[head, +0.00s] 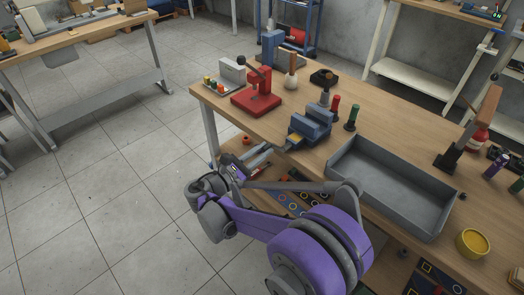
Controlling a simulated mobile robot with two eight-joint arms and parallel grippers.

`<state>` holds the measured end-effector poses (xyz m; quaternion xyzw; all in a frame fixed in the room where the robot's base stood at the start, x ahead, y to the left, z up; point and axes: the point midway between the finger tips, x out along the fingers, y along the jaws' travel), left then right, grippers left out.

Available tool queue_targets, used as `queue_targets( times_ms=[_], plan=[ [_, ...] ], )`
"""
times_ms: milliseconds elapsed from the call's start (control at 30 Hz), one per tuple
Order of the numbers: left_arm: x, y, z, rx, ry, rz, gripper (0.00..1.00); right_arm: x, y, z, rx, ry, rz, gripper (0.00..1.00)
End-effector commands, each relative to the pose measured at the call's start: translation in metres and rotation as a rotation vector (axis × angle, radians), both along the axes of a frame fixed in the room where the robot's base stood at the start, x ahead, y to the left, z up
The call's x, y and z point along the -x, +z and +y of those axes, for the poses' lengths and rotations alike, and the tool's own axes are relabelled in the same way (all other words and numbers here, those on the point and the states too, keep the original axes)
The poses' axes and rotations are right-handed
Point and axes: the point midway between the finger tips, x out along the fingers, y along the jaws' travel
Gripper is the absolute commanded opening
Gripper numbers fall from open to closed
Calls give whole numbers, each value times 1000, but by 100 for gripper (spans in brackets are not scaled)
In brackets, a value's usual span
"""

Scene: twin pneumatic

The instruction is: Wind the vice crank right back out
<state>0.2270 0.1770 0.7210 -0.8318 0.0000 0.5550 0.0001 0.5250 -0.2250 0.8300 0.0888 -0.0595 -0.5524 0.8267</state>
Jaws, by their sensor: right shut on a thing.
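The blue vice (312,124) stands on the near edge of the wooden workbench, with a small yellow part on its front side. My right gripper (262,156) is at the bench's front edge, just to the lower left of the vice. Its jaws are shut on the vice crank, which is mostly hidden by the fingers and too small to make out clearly. My purple right arm comes up from the bottom of the view. My left gripper is not in view.
A grey open tray (390,188) lies right of the vice. A red press (257,92) stands to the left. Green (351,117) and red (335,105) handled items stand behind the vice. A yellow pot (473,243) is at right. Floor left of the bench is clear.

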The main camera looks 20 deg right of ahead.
Motion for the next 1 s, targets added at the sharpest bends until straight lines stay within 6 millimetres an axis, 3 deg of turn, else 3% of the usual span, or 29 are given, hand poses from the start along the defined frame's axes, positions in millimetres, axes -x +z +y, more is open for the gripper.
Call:
queue_targets(
  times_ms=[200,233,400,767,1000],
  plan=[
    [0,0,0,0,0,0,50,0,0,0,-1,0,-1,0],
    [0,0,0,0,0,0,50,0,0,0,-1,0,-1,24],
    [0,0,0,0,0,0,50,0,0,0,-2,0,-1,51],
    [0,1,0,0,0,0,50,2,0,5,-1,2,-2,51],
    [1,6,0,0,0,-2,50,17,1,45,-3,6,-2,51]
  ],
)
